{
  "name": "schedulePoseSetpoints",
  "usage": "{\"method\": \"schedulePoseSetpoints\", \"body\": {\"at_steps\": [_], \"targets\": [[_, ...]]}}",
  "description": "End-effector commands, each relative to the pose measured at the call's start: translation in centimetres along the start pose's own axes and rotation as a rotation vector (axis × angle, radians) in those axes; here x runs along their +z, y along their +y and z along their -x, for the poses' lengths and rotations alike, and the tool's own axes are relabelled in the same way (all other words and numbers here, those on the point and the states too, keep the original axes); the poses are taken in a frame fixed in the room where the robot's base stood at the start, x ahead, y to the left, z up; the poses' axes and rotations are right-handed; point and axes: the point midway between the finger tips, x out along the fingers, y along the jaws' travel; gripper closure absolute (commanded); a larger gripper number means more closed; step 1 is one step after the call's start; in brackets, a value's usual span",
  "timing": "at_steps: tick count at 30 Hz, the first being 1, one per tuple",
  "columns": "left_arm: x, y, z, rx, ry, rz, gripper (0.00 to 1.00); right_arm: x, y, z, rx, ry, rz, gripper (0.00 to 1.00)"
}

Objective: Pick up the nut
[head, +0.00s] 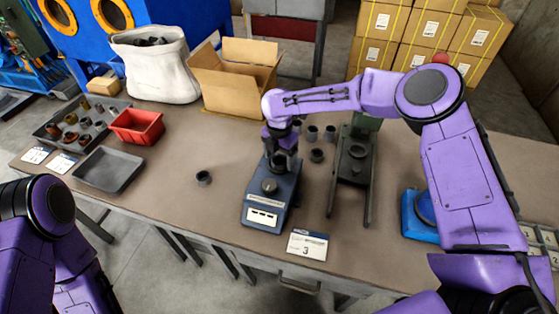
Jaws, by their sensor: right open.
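Several similar dark nuts (330,132) stand in a group right of my right gripper. My right gripper (281,163) points down over the back of the blue device (268,200), which has a round knob and a white label on its front. The gripper is open. A dark round piece shows at its fingertips; whether it is between them or behind them I cannot tell. My left arm shows at the lower left, but its gripper is out of view.
A dark tray of metal parts (53,130), a red bin (137,125) and an empty grey tray (108,170) sit at the left. A white sack (160,75) and an open cardboard box (232,95) stand behind. A dark press (354,165) stands right of the device.

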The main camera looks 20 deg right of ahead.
Motion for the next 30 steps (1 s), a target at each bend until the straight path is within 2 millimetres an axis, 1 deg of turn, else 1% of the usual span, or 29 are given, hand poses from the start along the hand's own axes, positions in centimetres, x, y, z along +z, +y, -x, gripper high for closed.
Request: {"method": "schedulePoseSetpoints", "body": {"at_steps": [2,5,6,8,9,16,20,23,24,26,30], "targets": [[0.0,0.0,0.0,0.0,0.0,0.0,0.27,0.0,0.0,0.0,0.0,0.0,0.0,0.21],[0.0,0.0,-0.1,0.0,0.0,0.0,0.27,0.0,0.0,0.0,0.0,0.0,0.0,0.51],[0.0,0.0,-0.1,0.0,0.0,0.0,0.27,0.0,0.0,0.0,0.0,0.0,0.0,0.64],[0.0,0.0,-0.1,0.0,0.0,0.0,0.27,0.0,0.0,0.0,0.0,0.0,0.0,0.83],[0.0,0.0,-0.1,0.0,0.0,0.0,0.27,0.0,0.0,0.0,0.0,0.0,0.0,0.9],[0.0,0.0,-0.1,0.0,0.0,0.0,0.27,0.0,0.0,0.1,0.001,0.0,0.0,0.9],[0.1,0.0,-0.2,0.0,0.0,0.0,0.27,0.0,0.1,0.9,0.002,0.0,0.0,0.9],[0.2,0.0,-0.5,0.0,0.0,0.0,0.27,0.0,0.1,2.4,0.003,-0.001,0.0,0.9],[0.2,0.1,-0.6,0.0,0.0,0.0,0.27,0.0,0.1,3.4,0.004,-0.002,0.0,0.9],[0.4,0.1,-1.1,0.0,0.0,0.0,0.27,-0.9,-0.8,4.7,0.004,-0.002,0.004,0.9],[0.8,0.2,-1.9,0.0,0.0,0.0,0.27,-3.3,-3.2,8.7,0.005,-0.003,0.003,0.9]]}}
